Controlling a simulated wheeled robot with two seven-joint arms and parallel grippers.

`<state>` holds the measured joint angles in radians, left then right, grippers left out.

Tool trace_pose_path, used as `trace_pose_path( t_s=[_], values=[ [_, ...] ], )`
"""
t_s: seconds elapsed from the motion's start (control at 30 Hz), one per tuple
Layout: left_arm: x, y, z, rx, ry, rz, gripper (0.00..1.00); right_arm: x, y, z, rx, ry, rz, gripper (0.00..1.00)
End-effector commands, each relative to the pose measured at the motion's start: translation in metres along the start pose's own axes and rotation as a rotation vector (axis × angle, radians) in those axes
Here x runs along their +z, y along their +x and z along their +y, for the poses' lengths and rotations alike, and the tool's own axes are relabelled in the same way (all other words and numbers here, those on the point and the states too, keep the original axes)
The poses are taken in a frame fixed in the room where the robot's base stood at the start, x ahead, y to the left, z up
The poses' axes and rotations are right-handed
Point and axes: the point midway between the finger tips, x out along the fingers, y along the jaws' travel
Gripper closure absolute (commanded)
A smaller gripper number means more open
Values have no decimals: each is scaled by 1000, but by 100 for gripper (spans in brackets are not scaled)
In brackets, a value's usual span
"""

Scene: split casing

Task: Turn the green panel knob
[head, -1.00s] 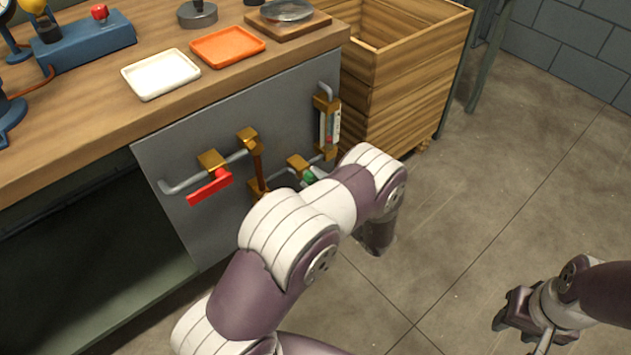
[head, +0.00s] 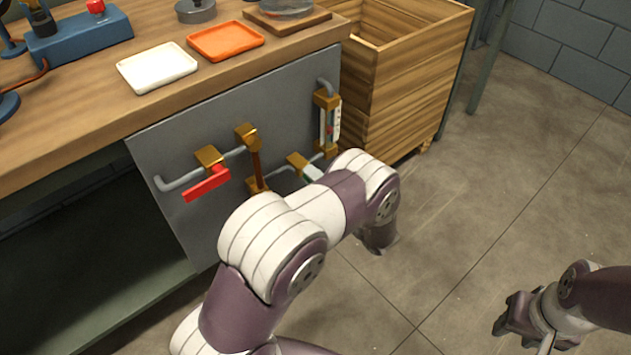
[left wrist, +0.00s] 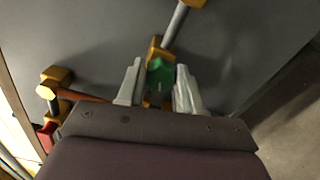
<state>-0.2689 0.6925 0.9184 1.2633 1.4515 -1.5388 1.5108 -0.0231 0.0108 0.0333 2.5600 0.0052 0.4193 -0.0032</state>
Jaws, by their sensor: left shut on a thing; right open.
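The green knob (left wrist: 160,71) sits on a brass valve body on the grey panel, in the middle of the left wrist view. My left gripper (left wrist: 159,80) has one pale finger on each side of it and is shut on it. In the head view my left arm hides most of this gripper, and a pale finger covers the knob beside its brass fitting (head: 297,160). My right gripper (head: 524,326) is open and empty over the floor at the lower right.
The grey panel (head: 215,125) also carries a red lever (head: 206,184), pipes, and a gauge (head: 330,122) at its right. A wooden crate (head: 405,85) stands right of the panel. The workbench above holds a white tray (head: 157,68) and an orange tray (head: 226,41). The floor at right is clear.

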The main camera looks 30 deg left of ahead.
Motion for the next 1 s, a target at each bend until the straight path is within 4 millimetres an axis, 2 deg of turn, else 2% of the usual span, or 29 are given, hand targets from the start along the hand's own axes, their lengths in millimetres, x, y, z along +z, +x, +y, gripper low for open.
trace_pose_path(
  t_s=[0.5, 1.0],
  values=[
    [-2, 0, -3, -3, -424, 1, 95, 3, 25, 0, 0, 0, 0, 57],
    [-2, 0, -2, -3, -589, 2, 95, 4, 33, 0, 0, 0, 0, 57]
  ],
)
